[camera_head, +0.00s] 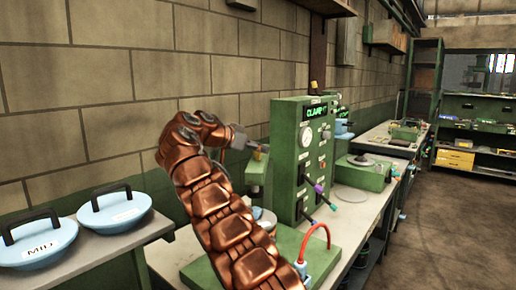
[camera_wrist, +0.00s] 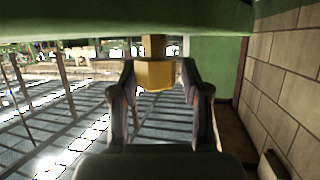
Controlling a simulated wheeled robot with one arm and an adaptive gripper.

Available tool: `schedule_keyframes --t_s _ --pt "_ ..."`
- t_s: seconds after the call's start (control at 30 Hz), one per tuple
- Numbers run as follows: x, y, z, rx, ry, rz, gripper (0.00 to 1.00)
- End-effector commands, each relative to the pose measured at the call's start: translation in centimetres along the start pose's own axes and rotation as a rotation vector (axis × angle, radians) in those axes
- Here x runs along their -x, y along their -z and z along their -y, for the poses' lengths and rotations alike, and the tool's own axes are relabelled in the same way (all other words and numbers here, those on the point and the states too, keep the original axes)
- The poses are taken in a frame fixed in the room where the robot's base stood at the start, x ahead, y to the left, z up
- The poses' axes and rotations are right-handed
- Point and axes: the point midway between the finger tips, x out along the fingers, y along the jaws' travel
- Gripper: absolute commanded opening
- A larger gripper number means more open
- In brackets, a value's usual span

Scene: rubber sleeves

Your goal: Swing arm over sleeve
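My gripper (camera_head: 240,137) is at the end of my copper-coloured arm, close to a green post (camera_head: 257,172) beside the green panel (camera_head: 303,150), whose display reads CLAMP. In the wrist view my gripper (camera_wrist: 158,72) has its two fingers spread apart. A brass hexagonal piece (camera_wrist: 155,75) hangs below a green bar (camera_wrist: 130,18) and shows between the fingertips. A gap shows on its right side; contact on the left I cannot tell. I cannot make out the sleeve; my arm covers part of the bench there.
Two blue lids with black handles (camera_head: 115,210) lie on the left bench. A red hose (camera_head: 318,232) curves up by the bench's front. A green box (camera_head: 362,174) stands to the right. A block wall (camera_head: 130,90) runs close behind. The floor (camera_head: 440,235) at right is clear.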

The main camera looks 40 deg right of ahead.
Motion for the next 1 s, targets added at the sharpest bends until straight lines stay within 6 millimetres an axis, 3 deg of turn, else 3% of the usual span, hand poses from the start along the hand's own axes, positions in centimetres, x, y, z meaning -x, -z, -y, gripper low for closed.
schedule_keyframes --t_s 0.1,0.47,1.0 --pt "-0.1 0.0 0.0 0.0 -0.002 0.001 0.6" --pt "0.3 -0.1 0.0 0.001 -0.002 0.002 0.6" --pt "6.7 -0.1 0.1 0.001 0.001 0.003 0.6"
